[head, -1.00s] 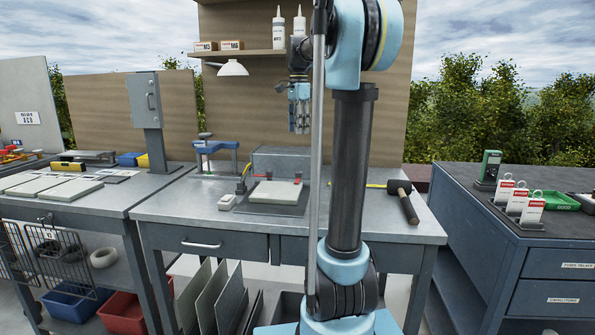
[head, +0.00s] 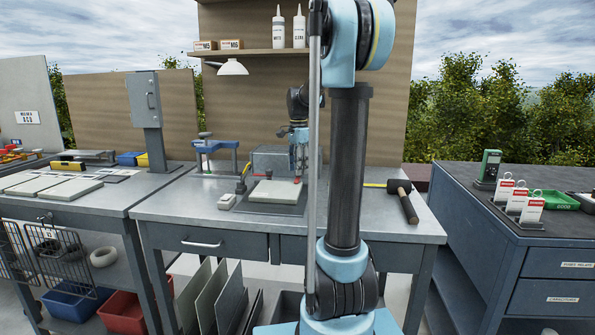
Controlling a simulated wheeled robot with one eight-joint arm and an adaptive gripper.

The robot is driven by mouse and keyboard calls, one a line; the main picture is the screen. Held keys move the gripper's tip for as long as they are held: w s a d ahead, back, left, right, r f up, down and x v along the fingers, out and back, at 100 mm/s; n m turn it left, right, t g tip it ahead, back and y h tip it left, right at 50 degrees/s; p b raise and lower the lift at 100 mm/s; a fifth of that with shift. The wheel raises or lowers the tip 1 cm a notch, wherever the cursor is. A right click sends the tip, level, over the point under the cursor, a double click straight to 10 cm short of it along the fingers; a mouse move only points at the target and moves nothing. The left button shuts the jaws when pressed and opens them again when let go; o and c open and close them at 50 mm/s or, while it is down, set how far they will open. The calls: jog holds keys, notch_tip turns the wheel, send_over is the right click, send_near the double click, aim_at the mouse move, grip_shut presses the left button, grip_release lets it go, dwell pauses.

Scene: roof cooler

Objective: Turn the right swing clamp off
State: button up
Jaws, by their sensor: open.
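A pale flat plate (head: 273,193) lies on a dark base plate (head: 262,209) on the middle workbench, in front of a grey block (head: 266,161). The left swing clamp (head: 242,182) stands at the plate's left edge. The right swing clamp (head: 297,180) is at the plate's right edge; only a small red part of it shows clearly. My gripper (head: 299,160) is open and points down right over the right clamp, hiding most of it. I cannot tell whether the fingers touch it, or how its arm is turned.
A blue clamp stand (head: 214,148) stands at the bench's back left, and a small white box (head: 227,202) lies left of the base plate. A hammer (head: 403,199) and yellow tape (head: 373,185) lie to the right. The bench front is clear.

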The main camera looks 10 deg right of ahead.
jog(key=shift+f, duration=0.5)
grip_shut()
